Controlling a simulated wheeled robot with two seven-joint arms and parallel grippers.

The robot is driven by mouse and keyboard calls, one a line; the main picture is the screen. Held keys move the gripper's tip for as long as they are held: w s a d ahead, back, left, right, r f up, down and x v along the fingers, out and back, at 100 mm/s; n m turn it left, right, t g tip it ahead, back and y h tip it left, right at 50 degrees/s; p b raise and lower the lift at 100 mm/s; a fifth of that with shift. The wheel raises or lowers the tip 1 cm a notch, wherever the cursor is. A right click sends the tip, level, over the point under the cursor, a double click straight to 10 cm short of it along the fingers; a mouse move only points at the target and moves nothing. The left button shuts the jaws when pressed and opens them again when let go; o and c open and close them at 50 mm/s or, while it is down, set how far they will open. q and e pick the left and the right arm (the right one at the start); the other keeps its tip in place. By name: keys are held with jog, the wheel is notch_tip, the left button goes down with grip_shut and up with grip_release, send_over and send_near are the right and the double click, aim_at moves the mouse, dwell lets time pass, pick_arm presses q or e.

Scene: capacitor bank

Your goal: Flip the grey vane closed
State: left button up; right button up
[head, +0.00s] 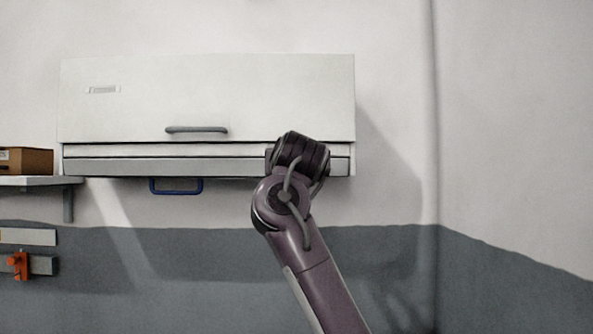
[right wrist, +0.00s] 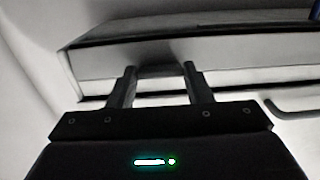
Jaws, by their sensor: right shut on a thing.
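A white cabinet (head: 210,98) hangs on the wall, with a grey bar handle (head: 196,129) low on its front panel. A grey strip (head: 120,166) runs along its lower edge; I cannot tell for certain whether this is the grey vane. A blue handle (head: 176,186) hangs below it. My right arm reaches up to the strip's right part, and its fingers are hidden there in the head view. In the right wrist view, my right gripper (right wrist: 159,76) has its two fingers around a short dark bar (right wrist: 160,71) at the panel edge (right wrist: 240,57). My left gripper is out of view.
A shelf (head: 45,181) with a brown box (head: 26,161) stands at the left. An orange clamp-like part (head: 18,264) sits on a wall rail below it. The wall right of the cabinet is clear. In the wrist view a curved handle (right wrist: 285,112) shows at the right.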

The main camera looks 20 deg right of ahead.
jog(key=shift+w+d+r+g+y, duration=0.1)
jog(key=shift+w+r+g+y, duration=0.1)
jog(key=shift+r+g, duration=0.35)
jog(key=shift+w+r+g+y, duration=0.15)
jog(key=shift+r+g+y, duration=0.05)
jog(key=shift+g, duration=0.65)
jog(key=o, duration=1)
jog(key=shift+w, duration=0.1)
jog(key=b+v, duration=0.5)
jog(key=v, duration=0.2)
jog(key=shift+s+r, duration=0.15)
jog(key=shift+s, duration=0.25)
jog(key=shift+w, duration=0.1)
